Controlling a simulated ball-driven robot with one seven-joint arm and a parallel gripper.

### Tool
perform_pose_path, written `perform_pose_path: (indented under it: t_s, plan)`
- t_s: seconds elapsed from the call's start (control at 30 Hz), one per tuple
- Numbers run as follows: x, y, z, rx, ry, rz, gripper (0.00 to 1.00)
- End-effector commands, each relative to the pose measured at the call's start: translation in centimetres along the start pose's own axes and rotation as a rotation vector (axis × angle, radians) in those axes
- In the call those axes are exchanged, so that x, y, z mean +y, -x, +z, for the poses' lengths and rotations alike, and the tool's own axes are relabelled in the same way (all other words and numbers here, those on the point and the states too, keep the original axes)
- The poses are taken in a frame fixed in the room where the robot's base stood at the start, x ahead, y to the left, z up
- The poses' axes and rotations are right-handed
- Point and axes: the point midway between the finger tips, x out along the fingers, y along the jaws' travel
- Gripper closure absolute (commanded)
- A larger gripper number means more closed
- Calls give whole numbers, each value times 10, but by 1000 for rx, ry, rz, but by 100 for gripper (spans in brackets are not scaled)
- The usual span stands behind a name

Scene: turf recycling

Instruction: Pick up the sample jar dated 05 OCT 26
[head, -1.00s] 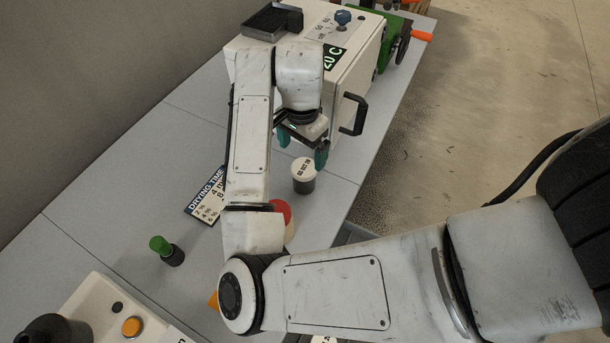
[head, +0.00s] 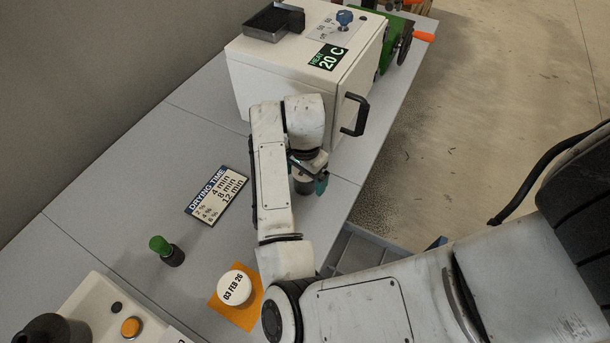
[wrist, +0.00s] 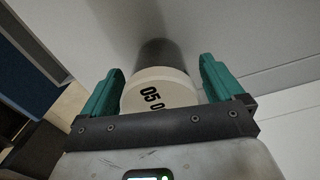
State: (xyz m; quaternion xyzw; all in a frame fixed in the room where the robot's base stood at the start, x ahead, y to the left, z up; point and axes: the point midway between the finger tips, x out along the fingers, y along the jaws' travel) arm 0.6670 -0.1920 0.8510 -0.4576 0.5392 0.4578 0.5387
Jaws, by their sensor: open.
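The sample jar has a dark body and a white lid; in the wrist view the lid (wrist: 160,94) shows "05 O", with the rest of the date hidden behind my gripper's palm. My gripper (wrist: 160,72) is open, with one teal finger on each side of the lid. In the head view my gripper (head: 309,178) is down at the jar (head: 303,187), in front of the oven-like box, and covers most of it. Another jar (head: 236,287), its white lid marked "03 FEB 26", stands on an orange square mat (head: 229,312).
The white box (head: 290,75) with a "20 C" display and black handle stands behind my gripper. A drying-time card (head: 216,195) lies left of my arm. A green-topped stamp-like item (head: 166,250) stands farther left. The bench's right edge is close to the jar.

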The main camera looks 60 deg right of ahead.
Motion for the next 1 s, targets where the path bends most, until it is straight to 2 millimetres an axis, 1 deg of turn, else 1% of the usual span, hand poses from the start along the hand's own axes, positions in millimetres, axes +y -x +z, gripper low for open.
perform_pose_path:
  t_s: [0.17,0.83,1.0]
  plan:
    - [0,0,0,0,0,0,6]
    - [0,0,0,0,0,-1,70]
    - [0,1,0,0,0,-1,70]
